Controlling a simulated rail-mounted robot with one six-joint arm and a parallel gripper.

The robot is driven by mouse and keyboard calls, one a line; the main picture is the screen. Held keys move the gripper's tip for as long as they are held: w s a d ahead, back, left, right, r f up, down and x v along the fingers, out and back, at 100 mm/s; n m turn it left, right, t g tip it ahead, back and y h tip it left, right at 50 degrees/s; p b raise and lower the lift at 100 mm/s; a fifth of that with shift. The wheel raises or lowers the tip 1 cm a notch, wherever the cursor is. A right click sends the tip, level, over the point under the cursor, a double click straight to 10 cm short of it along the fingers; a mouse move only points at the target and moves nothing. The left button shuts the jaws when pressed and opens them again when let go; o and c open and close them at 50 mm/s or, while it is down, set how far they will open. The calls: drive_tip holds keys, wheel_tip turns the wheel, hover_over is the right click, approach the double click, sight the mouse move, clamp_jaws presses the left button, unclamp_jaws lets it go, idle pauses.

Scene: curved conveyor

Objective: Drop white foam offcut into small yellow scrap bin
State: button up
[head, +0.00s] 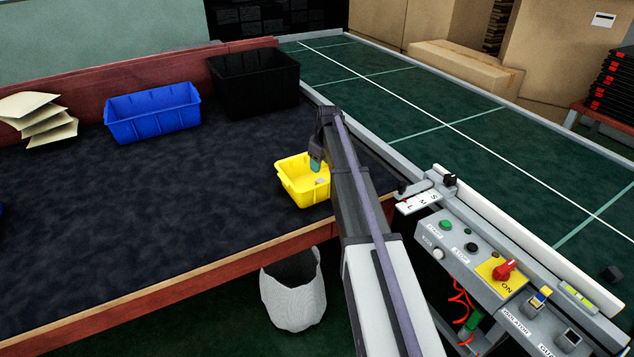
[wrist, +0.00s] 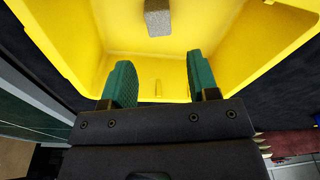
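The small yellow scrap bin (head: 291,187) stands near the front right of the dark table, and it fills much of the wrist view (wrist: 215,30). The white foam offcut (wrist: 158,18), a small pale grey-looking block, is inside the bin, apart from my fingers. It also shows as a small pale patch inside the bin in the head view (head: 320,181). My gripper (head: 316,164) is over the bin. Its two green fingers (wrist: 161,80) are spread apart with nothing between them. My arm hides the bin's right side in the head view.
A blue bin (head: 152,113) and a black bin (head: 255,84) stand at the back of the table. Pale envelopes (head: 42,118) lie at the left. A control panel (head: 500,275) is at the right, beside the green conveyor (head: 430,110). The table's middle is clear.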

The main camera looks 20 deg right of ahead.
drive_tip(key=shift+o, duration=0.3)
wheel_tip(320, 180, up, 11)
drive_tip(key=s+p, duration=0.1)
drive_tip(key=p, duration=0.9)
drive_tip(key=shift+s+d+f+p, duration=0.15)
drive_tip(key=shift+s+d+p, duration=0.1)
drive_tip(key=shift+d+p, duration=0.1)
drive_tip(key=s+a+m, duration=0.2)
drive_tip(key=s+a, duration=0.9)
drive_tip(key=s, duration=0.4)
drive_tip(key=s+a+m+g, duration=0.1)
drive_tip(key=s+a+m, duration=0.1)
drive_tip(key=s+a, duration=1)
drive_tip(key=s, duration=0.4)
drive_tip(key=shift+m+g+h, duration=0.3)
drive_tip(key=shift+m+h, duration=0.1)
